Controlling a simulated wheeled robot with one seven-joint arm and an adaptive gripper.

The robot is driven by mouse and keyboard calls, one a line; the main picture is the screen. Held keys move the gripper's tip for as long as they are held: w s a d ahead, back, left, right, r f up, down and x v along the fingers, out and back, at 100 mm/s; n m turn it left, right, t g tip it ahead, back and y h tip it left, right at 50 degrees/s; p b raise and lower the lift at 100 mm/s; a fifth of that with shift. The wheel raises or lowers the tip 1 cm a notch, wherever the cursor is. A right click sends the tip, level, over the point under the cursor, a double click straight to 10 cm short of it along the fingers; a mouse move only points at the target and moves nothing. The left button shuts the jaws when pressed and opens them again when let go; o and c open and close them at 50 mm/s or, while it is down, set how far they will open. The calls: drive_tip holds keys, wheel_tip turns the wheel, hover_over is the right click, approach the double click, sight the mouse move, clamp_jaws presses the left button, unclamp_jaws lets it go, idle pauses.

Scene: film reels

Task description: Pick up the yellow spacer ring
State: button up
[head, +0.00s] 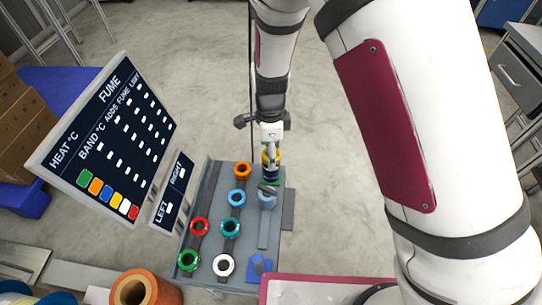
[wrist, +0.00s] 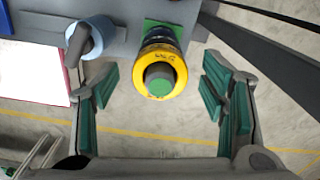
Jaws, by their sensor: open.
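The yellow spacer ring (wrist: 178,76) sits around an upright peg with a green top (wrist: 160,88), above darker rings on the same peg. In the head view the yellow ring (head: 275,157) shows only partly, at the back right of the grey rack, with my gripper over it. My gripper (wrist: 158,92) is open, its green-padded fingers left and right of the yellow ring and apart from it. My gripper also shows in the head view (head: 269,150), where it hides part of the stack.
A light blue ring (wrist: 98,32) with a dark bar in it is close to my left fingers. The grey rack (head: 213,180) also holds orange (head: 243,171), blue (head: 237,198), red (head: 199,227), teal, green and white rings. A sign board (head: 105,130) stands at left.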

drive_tip(key=c, duration=1.3)
drive_tip(key=shift+o, duration=0.2)
drive_tip(key=shift+r, duration=0.1)
